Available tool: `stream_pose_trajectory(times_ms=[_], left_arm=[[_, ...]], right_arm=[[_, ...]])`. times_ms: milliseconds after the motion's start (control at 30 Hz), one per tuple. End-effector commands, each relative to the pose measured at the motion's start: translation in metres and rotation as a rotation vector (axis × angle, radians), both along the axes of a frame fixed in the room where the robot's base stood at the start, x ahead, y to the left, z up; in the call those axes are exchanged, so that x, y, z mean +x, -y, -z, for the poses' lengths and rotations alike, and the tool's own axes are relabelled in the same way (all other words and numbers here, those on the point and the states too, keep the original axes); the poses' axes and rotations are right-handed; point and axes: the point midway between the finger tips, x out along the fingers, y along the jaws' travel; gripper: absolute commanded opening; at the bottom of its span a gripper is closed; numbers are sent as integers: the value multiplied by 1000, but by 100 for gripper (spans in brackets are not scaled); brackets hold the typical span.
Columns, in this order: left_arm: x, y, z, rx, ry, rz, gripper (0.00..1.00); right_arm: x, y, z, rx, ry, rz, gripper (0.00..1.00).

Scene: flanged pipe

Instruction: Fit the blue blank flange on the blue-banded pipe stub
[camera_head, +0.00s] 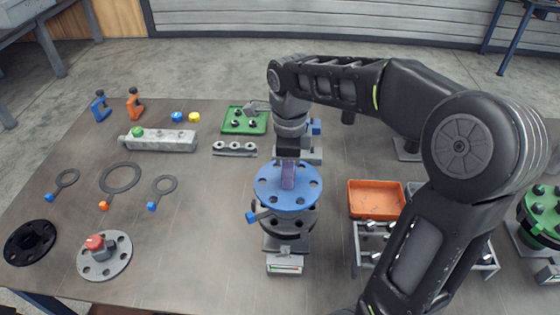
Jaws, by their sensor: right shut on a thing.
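The blue blank flange (287,203) is a round blue disc with several holes. My right gripper (288,165) comes down from above and is shut on the upright grip at its middle. The flange lies level, directly over the pipe stub (289,226), whose dark, holed flange shows below its front edge. I cannot tell whether the flange rests on the stub or hovers slightly above. A blue tab (257,216) sticks out left between them. The stub's blue band is not clearly visible. My left gripper is out of view.
Ring gaskets (120,178), a black flange (30,242) and a grey flange with a red knob (104,256) lie left. An orange bin (375,199) and a rack stand right, partly behind my right arm. A green-flanged stub (542,212) is far right. A green tray (244,121) lies behind.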

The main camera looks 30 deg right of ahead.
Motion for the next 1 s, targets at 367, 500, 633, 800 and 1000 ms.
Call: stream_pose_trajectory(times_ms=[367,500,633,800,1000], left_arm=[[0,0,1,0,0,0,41],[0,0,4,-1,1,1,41],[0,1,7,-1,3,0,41],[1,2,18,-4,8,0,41],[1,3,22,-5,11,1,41]], right_arm=[[1,0,4,0,2,0,0],[0,0,14,0,0,0,0],[0,0,26,1,-1,0,0],[0,0,42,0,1,0,0],[1,0,49,0,2,0,0]])
